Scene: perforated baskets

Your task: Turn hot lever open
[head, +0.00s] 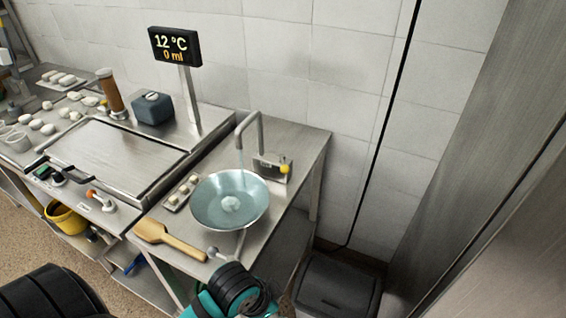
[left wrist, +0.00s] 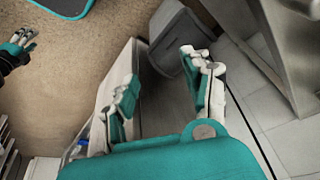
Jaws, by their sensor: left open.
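A tap with a bent metal spout (head: 247,120) stands at the back of the right-hand counter. A thin stream seems to run from the spout into a wide metal pan (head: 228,203). My left gripper (left wrist: 160,67) is open and empty in its wrist view, with a dark bin beyond the fingers, apart from the tap. What seems to be my right gripper (left wrist: 22,41) shows small at that view's left edge; its jaws are unclear. Neither gripper's fingertips show clearly in the head view.
A display (head: 174,47) reads 12 °C and 0 ml. A wooden paddle (head: 168,238) lies at the counter's front left. A small tray (head: 181,192) sits left of the pan. The bin (head: 338,285) stands right of the counter. The wall is close behind the tap.

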